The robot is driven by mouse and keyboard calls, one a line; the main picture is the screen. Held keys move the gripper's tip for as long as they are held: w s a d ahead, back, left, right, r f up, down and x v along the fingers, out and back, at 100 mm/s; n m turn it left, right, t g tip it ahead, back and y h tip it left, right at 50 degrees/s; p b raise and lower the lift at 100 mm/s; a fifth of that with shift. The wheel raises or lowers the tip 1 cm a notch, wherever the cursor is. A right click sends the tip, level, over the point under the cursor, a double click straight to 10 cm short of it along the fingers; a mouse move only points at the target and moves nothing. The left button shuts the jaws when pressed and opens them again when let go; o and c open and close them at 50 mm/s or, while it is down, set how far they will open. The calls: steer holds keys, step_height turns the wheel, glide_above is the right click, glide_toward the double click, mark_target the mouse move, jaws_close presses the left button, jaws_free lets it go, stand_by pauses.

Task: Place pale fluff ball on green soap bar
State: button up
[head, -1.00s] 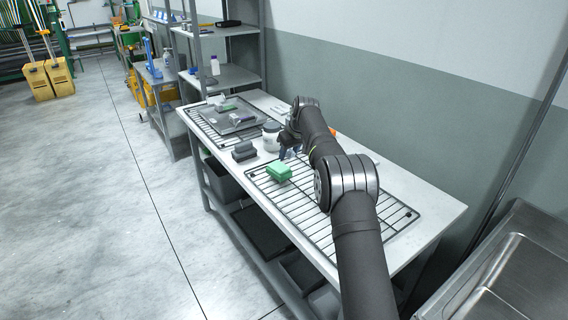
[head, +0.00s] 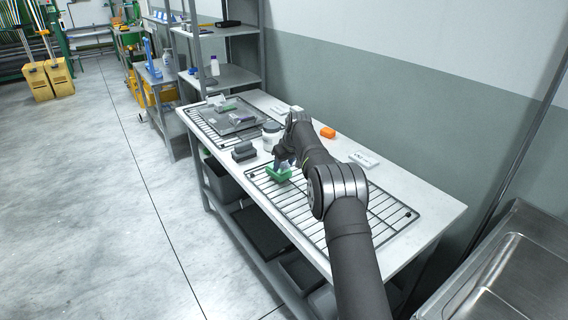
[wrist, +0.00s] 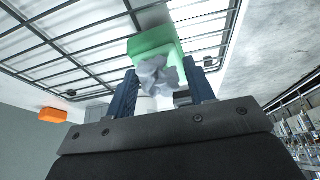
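The green soap bar (head: 273,177) lies on the near wire rack (head: 310,211), and it also shows in the wrist view (wrist: 152,42). The pale fluff ball (wrist: 158,76), crumpled and grey-white, is between the blue fingers of my gripper (wrist: 162,82). It fills nearly all the gap, and my gripper appears shut on it. In the wrist view it overlaps the soap bar; I cannot tell whether they touch. In the head view my gripper (head: 283,163) is right at the soap bar and hides part of it and the fluff ball.
A white jar (head: 271,135) and dark grey blocks (head: 244,151) stand beyond the soap bar. A grey tray (head: 231,119) sits on the far rack. An orange object (head: 328,132) and a white item (head: 365,159) lie near the wall. The rack's near right part is clear.

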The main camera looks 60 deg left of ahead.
mark_target(284, 163)
steer(key=shift+o, duration=1.1)
steer(key=shift+r, duration=0.25)
steer(key=v, duration=1.2)
steer(key=shift+f, duration=0.15)
steer(key=x, duration=1.2)
steer(key=shift+f, duration=0.3)
step_height(284, 163, up, 3)
steer(key=shift+r, duration=0.75)
